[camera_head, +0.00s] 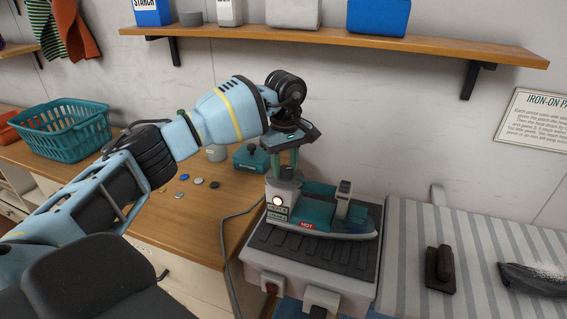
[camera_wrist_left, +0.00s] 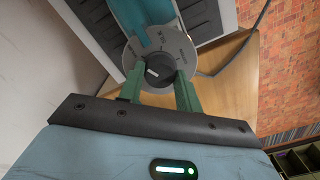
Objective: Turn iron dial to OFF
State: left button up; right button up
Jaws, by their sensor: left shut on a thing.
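The teal and grey iron (camera_head: 332,207) rests on a dark ribbed pad on a grey stand, with a red HOT label on its side. My left gripper (camera_head: 283,160) comes down from above onto the iron's rear end. In the left wrist view its green fingers (camera_wrist_left: 160,84) stand on either side of the knob, shut on it. The head view hides most of the knob. My right gripper is not in view.
A striped ironing surface (camera_head: 408,262) with dark objects on it lies to the right. A teal basket (camera_head: 62,128) and several small discs are on the wooden counter (camera_head: 150,215). A shelf (camera_head: 340,42) runs above. A grey cord (camera_head: 222,245) hangs beside the stand.

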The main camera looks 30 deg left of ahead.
pick_arm(q)
jog(key=n+p, duration=0.1)
jog(key=n, duration=0.5)
jog(key=shift+r, duration=0.1)
jog(key=n, duration=0.3)
jog(key=shift+n+p, duration=0.4)
jog(key=shift+n, duration=1.3)
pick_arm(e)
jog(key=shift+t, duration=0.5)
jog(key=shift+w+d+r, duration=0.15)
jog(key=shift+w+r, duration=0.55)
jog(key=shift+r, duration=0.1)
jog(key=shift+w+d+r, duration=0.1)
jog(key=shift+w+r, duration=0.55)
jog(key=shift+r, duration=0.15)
pick_arm(q)
jog(key=o, duration=1)
